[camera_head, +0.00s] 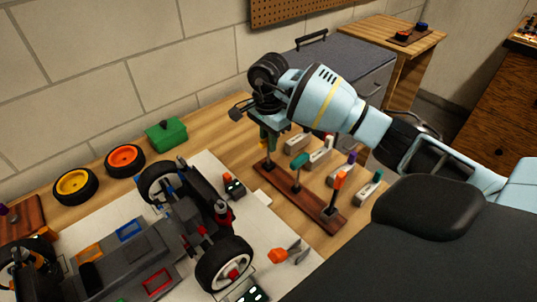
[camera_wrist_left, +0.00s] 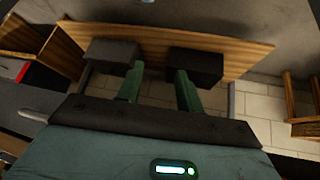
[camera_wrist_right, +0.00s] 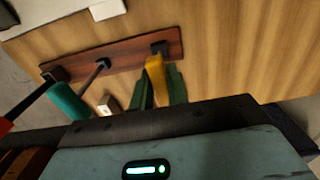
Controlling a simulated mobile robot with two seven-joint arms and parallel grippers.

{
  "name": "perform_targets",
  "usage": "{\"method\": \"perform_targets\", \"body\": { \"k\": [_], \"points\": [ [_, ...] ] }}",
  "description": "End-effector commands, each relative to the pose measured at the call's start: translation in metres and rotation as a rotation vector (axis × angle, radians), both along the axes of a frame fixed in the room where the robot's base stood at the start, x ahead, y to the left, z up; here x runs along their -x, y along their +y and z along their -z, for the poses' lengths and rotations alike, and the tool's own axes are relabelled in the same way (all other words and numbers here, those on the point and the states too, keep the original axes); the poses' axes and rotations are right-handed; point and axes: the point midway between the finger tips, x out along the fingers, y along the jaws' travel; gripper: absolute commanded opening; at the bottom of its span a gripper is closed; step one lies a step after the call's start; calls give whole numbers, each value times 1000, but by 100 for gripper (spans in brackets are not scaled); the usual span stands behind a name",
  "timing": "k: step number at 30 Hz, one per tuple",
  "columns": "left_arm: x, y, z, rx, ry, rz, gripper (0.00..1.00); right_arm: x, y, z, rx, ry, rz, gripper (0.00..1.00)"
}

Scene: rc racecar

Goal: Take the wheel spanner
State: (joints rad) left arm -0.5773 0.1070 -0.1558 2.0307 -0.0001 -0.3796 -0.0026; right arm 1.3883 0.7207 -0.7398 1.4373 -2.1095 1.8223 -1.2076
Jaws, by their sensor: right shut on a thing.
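A dark red wooden rack (camera_head: 305,200) on the workbench holds several upright tools. In the right wrist view a yellow-handled tool (camera_wrist_right: 155,72) stands at one end of this rack (camera_wrist_right: 125,60). My right gripper (camera_head: 268,140) points down at the rack's far end. Its green fingers are shut on the yellow handle; the tool's tip is at the rack. The head view mostly hides this tool, and I cannot tell its head shape. A teal-handled tool (camera_head: 297,186) and an orange-handled tool (camera_head: 337,190) stand beside it. My left gripper (camera_wrist_left: 158,75) is open and empty, outside the head view.
An RC car chassis (camera_head: 125,262) sits on a white mat (camera_head: 270,240) at the left. Several grey blocks with coloured handles (camera_head: 320,153) stand just right of the rack. A green box (camera_head: 166,135) and yellow and orange wheels (camera_head: 125,160) lie near the wall.

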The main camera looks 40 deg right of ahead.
Motion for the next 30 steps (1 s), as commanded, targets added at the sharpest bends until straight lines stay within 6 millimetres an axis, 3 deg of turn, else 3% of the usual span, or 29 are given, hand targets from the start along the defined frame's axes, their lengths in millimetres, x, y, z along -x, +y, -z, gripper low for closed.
{"method": "perform_targets", "body": {
  "k": [8, 15, 30],
  "points": [
    [0, 0, 1, 0, 1, 0, 36, 0, 0, -8, 0, -1, 0, 0],
    [2, 0, 3, 0, 4, -1, 36, 0, 0, -39, 1, -4, -1, 0],
    [1, 0, 4, 1, 3, 0, 36, 81, 32, -42, 1, 0, -3, 0]
  ]
}}
